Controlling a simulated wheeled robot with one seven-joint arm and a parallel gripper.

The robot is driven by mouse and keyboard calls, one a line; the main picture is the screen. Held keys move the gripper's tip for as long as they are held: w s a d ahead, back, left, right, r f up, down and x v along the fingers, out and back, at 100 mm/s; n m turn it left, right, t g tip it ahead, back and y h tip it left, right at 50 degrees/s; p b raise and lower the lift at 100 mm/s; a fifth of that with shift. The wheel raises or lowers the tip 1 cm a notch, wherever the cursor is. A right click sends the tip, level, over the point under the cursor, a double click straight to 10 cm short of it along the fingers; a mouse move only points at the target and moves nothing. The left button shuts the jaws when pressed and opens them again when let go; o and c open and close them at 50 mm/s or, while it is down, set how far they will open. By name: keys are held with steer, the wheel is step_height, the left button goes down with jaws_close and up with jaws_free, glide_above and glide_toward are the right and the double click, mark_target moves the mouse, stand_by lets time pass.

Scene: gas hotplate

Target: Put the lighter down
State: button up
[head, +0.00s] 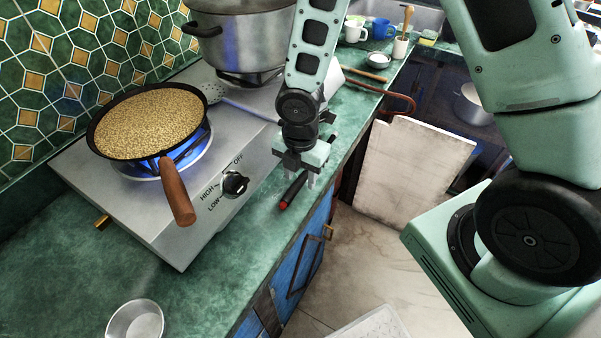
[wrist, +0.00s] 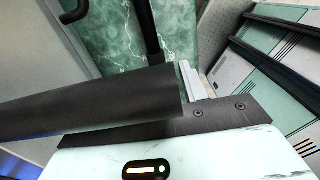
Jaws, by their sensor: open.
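The lighter (head: 292,192) is a slim black stick with a red end. In the head view it shows just under my gripper (head: 301,178), over the green counter (head: 262,218) near its front edge, with the red end toward the camera. My gripper points down and its jaws are open around or just above the lighter's upper end. I cannot tell whether the jaws touch it. In the wrist view dark bars cross the picture in front of the green counter (wrist: 183,30), and I cannot tell which of them is the lighter.
A gas hotplate (head: 150,215) stands left of my gripper, with a knob (head: 235,184). A pan of grain (head: 150,122) sits over a blue flame. A large pot (head: 240,40) is behind. A small metal bowl (head: 135,320) stands on the near counter. The counter drops off at right.

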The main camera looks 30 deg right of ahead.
step_height(320, 180, up, 12)
steer(key=p, duration=0.2)
steer(key=s+a+r+m, duration=0.3)
steer(key=s+r+m, duration=0.2)
steer(key=s+m, duration=0.3)
steer(key=s+a+r+m, duration=0.3)
steer(key=s+r+m, duration=0.2)
steer(key=s+m, duration=0.4)
steer(key=shift+a+r+y, duration=0.15)
steer(key=shift+r+y, duration=0.05)
steer(key=shift+y, duration=0.1)
